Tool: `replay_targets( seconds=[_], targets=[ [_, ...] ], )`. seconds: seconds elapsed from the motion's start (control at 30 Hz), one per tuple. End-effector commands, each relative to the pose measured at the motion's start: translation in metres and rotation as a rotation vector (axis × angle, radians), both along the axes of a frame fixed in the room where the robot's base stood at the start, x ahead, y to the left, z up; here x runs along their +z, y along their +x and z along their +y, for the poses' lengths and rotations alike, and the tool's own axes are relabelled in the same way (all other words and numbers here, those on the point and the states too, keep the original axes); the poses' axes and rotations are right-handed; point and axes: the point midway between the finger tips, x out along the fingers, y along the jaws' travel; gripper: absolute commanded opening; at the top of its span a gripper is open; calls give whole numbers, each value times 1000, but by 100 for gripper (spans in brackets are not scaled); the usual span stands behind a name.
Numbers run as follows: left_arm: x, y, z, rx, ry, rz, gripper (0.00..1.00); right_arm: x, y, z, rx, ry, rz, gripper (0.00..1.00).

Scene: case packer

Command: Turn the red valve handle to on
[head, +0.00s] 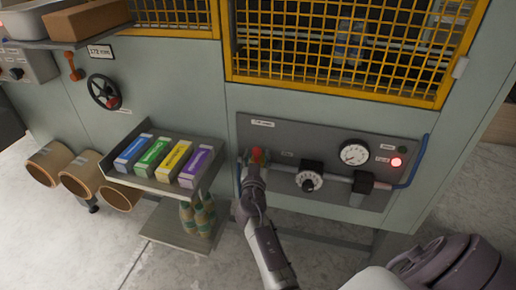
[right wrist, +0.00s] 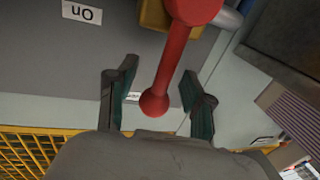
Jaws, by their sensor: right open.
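The red valve handle (right wrist: 172,65) shows in the right wrist view as a lever with a round knob at its end, on a brass-coloured valve body (right wrist: 155,14). A label reading "On" (right wrist: 82,12) appears upside down left of it. My right gripper (right wrist: 158,88) is open, with one finger on each side of the lever and a gap to each. In the head view the handle (head: 258,155) is a small red spot on the grey panel, mostly hidden by my right gripper (head: 252,170). My left gripper is not in view.
The panel (head: 250,128) also carries a round gauge (head: 355,152), a dial (head: 309,180) and a lit red lamp (head: 396,162). A shelf (head: 143,128) with several coloured boxes stands close left of my right arm. A yellow mesh guard (head: 340,92) is above.

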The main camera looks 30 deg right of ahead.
Motion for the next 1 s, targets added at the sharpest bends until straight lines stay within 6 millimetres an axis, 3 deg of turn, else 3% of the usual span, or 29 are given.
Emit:
replay_targets(
  seconds=[0.27,0.6,1.0],
  targets=[
    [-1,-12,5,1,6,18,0,-1,0,1,0,1,1,52],
    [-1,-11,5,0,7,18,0,0,0,1,0,1,1,0],
    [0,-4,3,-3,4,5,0,4,1,0,1,-3,-8,0]
  ],
)
